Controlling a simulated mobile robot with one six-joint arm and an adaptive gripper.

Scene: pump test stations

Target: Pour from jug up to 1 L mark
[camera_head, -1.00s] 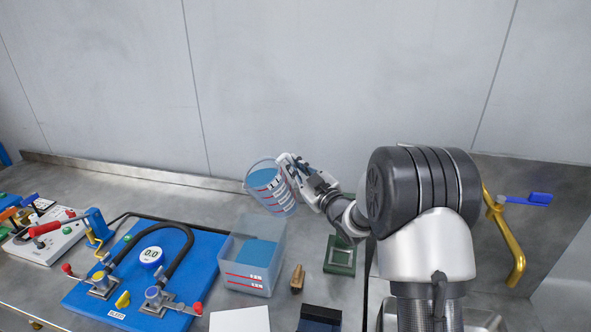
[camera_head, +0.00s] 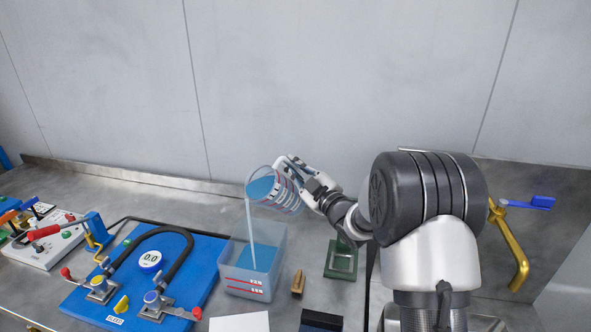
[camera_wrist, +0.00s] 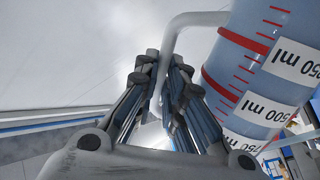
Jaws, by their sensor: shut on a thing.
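My gripper (camera_head: 293,169) is shut on the handle of a clear jug (camera_head: 284,196) and holds it above the bench, tilted to the left. In the wrist view the jug (camera_wrist: 262,75) shows red scale lines and labels such as 500 ml and 750 ml. The fingers close around its pale handle (camera_wrist: 172,50). Blue liquid fills part of the jug, and a thin stream (camera_head: 250,228) falls from its lip into a clear square tank (camera_head: 238,286). The tank holds blue liquid and has red marks on its front. The mark labels are too small to read surely.
A blue board (camera_head: 205,270) with a black hose and a gauge reading 0.0 (camera_head: 150,260) lies left of the tank. A small brown block (camera_head: 298,281) and a green stand (camera_head: 341,262) are to its right. A brass tap (camera_head: 512,255) is at far right.

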